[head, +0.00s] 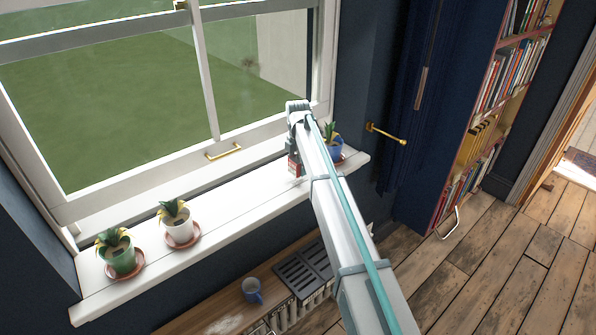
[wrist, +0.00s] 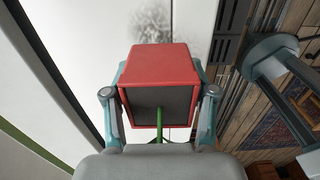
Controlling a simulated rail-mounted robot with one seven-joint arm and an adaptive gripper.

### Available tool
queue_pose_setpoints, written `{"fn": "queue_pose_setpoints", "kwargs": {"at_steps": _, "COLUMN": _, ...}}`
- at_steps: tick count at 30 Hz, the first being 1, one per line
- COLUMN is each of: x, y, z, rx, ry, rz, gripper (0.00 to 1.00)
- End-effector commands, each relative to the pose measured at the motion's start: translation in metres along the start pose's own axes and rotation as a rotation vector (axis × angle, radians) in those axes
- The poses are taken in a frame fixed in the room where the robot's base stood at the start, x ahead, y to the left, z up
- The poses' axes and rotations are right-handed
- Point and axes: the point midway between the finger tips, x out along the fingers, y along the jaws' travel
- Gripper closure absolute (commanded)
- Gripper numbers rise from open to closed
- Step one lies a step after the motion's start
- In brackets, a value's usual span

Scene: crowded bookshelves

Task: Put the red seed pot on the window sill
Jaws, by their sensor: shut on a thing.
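The red seed pot (wrist: 165,58) is square-sided with a dark inside and a green stem. It is between the two fingers of my gripper (wrist: 160,97), which is shut on it. In the head view a small red part of the pot (head: 294,164) shows below my gripper (head: 296,150), in front of the right part of the white window sill (head: 240,203). My arm hides some of the sill there. I cannot tell whether the pot touches the sill. A pale surface lies beyond the pot in the wrist view.
A green pot (head: 120,260) and a white pot (head: 181,232) stand on saucers at the sill's left. A blue pot (head: 332,150) stands at its right end, partly behind my arm. The sill's middle is clear. A blue mug (head: 252,291) sits on the wooden shelf below.

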Motion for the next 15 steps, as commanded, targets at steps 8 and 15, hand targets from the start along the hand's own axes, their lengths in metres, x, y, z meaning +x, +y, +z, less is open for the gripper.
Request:
{"fn": "queue_pose_setpoints", "kwargs": {"at_steps": 8, "x": 0.019, "y": 0.007, "z": 0.006, "rx": 0.0, "ry": 0.001, "rz": -0.002, "gripper": 0.85}}
{"fn": "queue_pose_setpoints", "kwargs": {"at_steps": 15, "x": 0.041, "y": 0.007, "z": 0.006, "rx": 0.0, "ry": 0.0, "rz": 0.0, "gripper": 0.85}}
